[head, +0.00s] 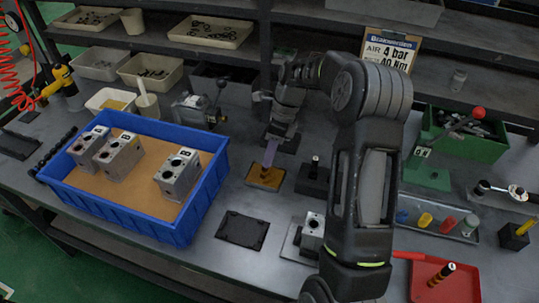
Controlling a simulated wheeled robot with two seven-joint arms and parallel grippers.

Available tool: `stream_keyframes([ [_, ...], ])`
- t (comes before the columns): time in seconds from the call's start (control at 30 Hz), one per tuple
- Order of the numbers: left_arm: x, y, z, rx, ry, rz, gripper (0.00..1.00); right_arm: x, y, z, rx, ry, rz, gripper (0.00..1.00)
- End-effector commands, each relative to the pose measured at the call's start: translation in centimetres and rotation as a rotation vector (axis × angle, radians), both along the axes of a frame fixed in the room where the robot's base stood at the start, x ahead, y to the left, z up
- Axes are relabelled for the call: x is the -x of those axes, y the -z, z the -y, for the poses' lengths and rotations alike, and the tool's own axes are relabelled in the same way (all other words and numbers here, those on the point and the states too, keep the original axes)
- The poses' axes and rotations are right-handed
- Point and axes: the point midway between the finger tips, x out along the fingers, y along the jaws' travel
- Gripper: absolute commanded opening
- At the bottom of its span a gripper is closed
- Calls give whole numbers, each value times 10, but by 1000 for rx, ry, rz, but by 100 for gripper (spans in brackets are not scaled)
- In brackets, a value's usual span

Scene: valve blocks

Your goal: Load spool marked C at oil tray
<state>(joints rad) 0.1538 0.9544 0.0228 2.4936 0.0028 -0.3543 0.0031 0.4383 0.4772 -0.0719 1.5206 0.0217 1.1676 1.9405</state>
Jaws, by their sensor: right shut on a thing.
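My right gripper (269,157) points down over the small oil tray (256,183), which has an amber inside and a dark rim. It is shut on a thin spool (264,170) whose lower end is at or just above the tray; I cannot tell whether it touches. The spool is mostly hidden by the gripper, and no letter on it can be read. My left gripper is out of view.
A blue crate (130,217) at left holds three grey valve blocks (178,173). A dark flat plate (243,230) lies in front of the oil tray. Another block (312,232) stands beside my right arm. A red tray (455,290) and green lever press (428,175) are at right.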

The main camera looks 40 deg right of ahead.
Motion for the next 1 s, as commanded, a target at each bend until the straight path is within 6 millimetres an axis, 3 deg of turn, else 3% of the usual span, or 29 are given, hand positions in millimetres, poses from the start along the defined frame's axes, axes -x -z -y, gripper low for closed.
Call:
stream_keyframes([
  [0.37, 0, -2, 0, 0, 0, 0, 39, 1, -1, -1, -1, -1, -3, 0],
  [1.0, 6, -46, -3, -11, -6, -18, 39, 0, -57, 0, 0, 0, 0, 0],
])
